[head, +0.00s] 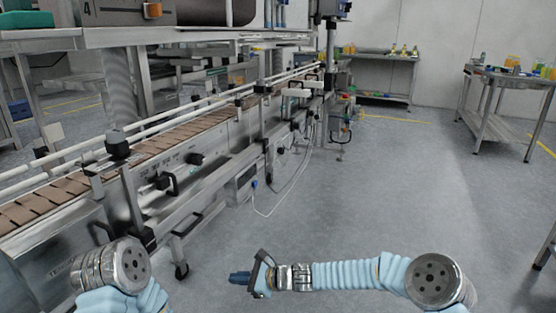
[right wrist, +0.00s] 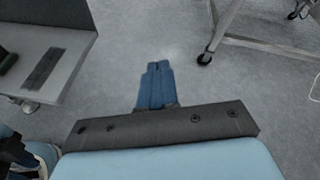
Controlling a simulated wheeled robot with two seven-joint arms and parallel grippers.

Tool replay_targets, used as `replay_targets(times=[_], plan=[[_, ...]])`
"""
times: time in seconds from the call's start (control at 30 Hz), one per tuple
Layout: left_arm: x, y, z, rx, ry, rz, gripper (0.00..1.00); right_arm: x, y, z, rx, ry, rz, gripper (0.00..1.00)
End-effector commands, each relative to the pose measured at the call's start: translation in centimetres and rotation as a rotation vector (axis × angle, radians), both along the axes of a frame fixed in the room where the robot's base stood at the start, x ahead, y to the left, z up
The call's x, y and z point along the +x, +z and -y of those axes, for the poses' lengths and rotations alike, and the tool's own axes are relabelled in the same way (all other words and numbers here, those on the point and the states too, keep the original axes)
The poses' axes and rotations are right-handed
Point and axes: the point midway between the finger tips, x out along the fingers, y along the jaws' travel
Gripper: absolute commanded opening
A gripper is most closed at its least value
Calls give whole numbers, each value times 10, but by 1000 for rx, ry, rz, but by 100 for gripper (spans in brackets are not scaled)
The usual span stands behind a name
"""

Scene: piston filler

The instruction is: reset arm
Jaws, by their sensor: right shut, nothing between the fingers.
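My right gripper (head: 239,278) is in the lower middle of the head view, at the end of my blue-sleeved right arm, which reaches leftward. Its blue fingers are together and hold nothing. In the right wrist view the same fingers (right wrist: 155,85) lie side by side over bare grey floor, touching no object. My left arm shows at the lower left of the head view as a metal joint and blue sleeve. My left gripper is out of view.
A conveyor machine (head: 150,150) with brown belt plates runs along the left. A white cable (head: 285,195) hangs from its side. A back table (head: 385,59) and a right table (head: 510,78) hold small bottles and items. The grey floor (head: 390,190) between is clear.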

Motion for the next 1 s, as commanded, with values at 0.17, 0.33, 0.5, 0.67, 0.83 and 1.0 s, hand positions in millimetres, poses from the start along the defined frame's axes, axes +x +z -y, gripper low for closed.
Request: replay_targets(times=[0.17,0.33,0.5,0.67,0.83,1.0], plan=[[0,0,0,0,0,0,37,-80,-117,72,-430,238,193,0],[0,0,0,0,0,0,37,-165,-190,165,-749,561,418,0],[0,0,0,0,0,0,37,-243,-213,233,-885,866,640,0],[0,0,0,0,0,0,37,-282,-211,257,-898,1006,763,0],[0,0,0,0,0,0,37,-286,-211,259,-897,1018,776,0],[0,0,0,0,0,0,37,-286,-211,259,-897,1018,776,0]])
